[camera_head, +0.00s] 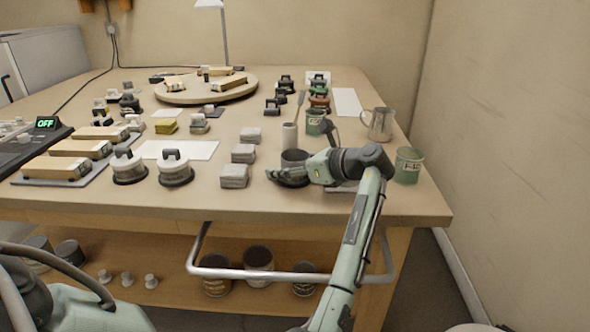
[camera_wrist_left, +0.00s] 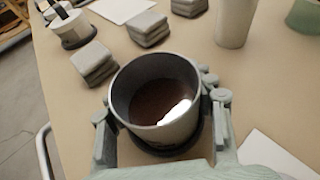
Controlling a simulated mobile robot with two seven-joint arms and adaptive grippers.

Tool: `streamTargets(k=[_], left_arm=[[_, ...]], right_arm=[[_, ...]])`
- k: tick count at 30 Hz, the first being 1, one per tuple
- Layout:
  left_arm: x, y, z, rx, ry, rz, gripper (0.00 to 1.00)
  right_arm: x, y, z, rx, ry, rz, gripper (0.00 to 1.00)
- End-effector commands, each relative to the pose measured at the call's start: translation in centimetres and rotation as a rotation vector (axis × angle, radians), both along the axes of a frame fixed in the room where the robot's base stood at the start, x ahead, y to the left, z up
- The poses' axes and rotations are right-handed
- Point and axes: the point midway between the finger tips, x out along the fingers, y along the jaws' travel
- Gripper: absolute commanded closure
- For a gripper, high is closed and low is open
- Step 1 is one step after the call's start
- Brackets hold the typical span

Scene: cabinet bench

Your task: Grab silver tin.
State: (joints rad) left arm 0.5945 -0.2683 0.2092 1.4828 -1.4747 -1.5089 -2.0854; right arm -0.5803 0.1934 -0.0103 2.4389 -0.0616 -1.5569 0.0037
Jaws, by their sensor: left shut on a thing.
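The silver tin (camera_wrist_left: 168,138) is a round, open-topped metal can with a dark brown inside, upright in the left wrist view. My left gripper (camera_wrist_left: 158,128) has a finger on each side of it and is shut on it. In the head view the tin (camera_head: 295,157) shows near the right part of the bench's front edge, its lower part hidden by my left gripper (camera_head: 289,173). Whether the tin touches the bench top is hard to tell. My right gripper is not in view.
Grey stacked blocks (camera_head: 235,176) sit left of the tin. A pale cylinder (camera_head: 290,136) and a green tin (camera_head: 315,121) stand behind it. A metal jug (camera_head: 379,123) and another green tin (camera_head: 409,165) stand to the right. A metal rail (camera_head: 290,276) runs along the bench front.

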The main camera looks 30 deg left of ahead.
Motion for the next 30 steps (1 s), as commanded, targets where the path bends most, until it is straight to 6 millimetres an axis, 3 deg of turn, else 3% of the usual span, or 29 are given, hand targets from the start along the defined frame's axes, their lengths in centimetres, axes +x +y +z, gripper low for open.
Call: streamTargets(k=[1, 6, 20, 30], left_arm=[[0.0, 0.0, 0.0, 0.000, 0.000, 0.000, 0.63], [0.0, 0.0, 0.0, 0.000, 0.000, 0.000, 0.84], [0.0, 0.0, 0.6, 0.001, -0.003, 0.000, 0.86], [0.1, 0.0, 3.2, 0.002, -0.004, 0.001, 0.88]], right_arm=[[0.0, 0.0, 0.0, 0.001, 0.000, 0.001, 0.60], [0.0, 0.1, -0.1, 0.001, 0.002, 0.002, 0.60], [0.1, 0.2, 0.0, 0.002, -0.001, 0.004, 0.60], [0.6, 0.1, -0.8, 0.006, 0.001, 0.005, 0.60]])
